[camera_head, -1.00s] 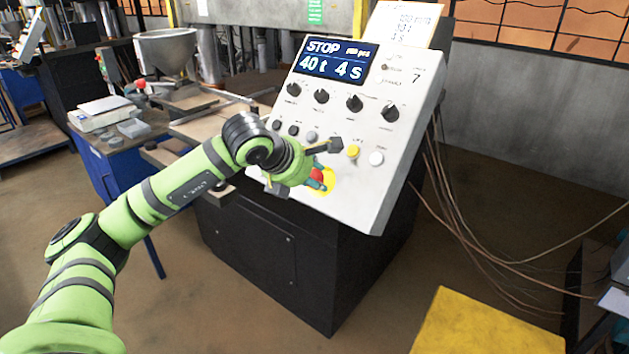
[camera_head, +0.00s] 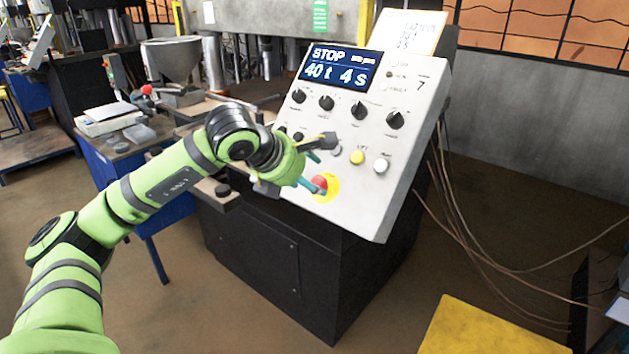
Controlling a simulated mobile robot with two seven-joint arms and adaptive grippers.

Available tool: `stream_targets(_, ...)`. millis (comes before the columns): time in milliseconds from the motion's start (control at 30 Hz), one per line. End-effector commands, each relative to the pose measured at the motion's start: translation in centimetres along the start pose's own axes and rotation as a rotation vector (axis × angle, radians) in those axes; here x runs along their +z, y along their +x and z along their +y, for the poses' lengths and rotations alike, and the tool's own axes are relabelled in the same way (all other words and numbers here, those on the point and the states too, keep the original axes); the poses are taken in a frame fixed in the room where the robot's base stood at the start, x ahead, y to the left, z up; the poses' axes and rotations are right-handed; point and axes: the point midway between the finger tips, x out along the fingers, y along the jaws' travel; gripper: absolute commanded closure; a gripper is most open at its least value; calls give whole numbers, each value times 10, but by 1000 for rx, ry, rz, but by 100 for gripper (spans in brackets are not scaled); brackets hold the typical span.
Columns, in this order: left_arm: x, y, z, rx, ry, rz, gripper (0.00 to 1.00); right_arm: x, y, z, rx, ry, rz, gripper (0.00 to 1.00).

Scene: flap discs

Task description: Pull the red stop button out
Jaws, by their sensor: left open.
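The red stop button (camera_head: 320,182) sits on a yellow round plate (camera_head: 331,190) at the lower part of the sloped white control panel (camera_head: 372,206). My left gripper (camera_head: 316,172) reaches in from the left, its fingers spread apart. One teal fingertip is close to the button's left side and the other is above it. I cannot tell whether a fingertip touches the button. The gripper holds nothing. The panel's display (camera_head: 340,69) reads STOP, 40 t, 4 s. My right gripper is not in view.
Several black knobs (camera_head: 359,110), a yellow button (camera_head: 357,157) and a white button (camera_head: 381,166) are on the panel near the gripper. A blue workbench (camera_head: 125,170) stands to the left. Cables (camera_head: 470,240) hang at the right. A yellow platform (camera_head: 490,328) lies on the floor.

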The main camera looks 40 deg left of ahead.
Motion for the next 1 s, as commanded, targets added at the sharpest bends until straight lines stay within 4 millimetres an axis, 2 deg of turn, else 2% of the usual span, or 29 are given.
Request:
stream_targets(33, 0, -13, 1, 6, 4, -1, 36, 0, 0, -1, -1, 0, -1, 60)
stream_targets(200, 0, -49, 1, 7, 3, -1, 36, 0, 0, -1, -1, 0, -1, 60)
stream_targets(400, 0, -76, 1, 5, 1, -1, 36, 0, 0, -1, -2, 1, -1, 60)
stream_targets(600, 0, -84, 0, 2, 1, -2, 36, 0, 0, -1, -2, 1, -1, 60)
stream_targets(1000, 0, -84, 0, 2, 1, -2, 36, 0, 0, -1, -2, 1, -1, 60)
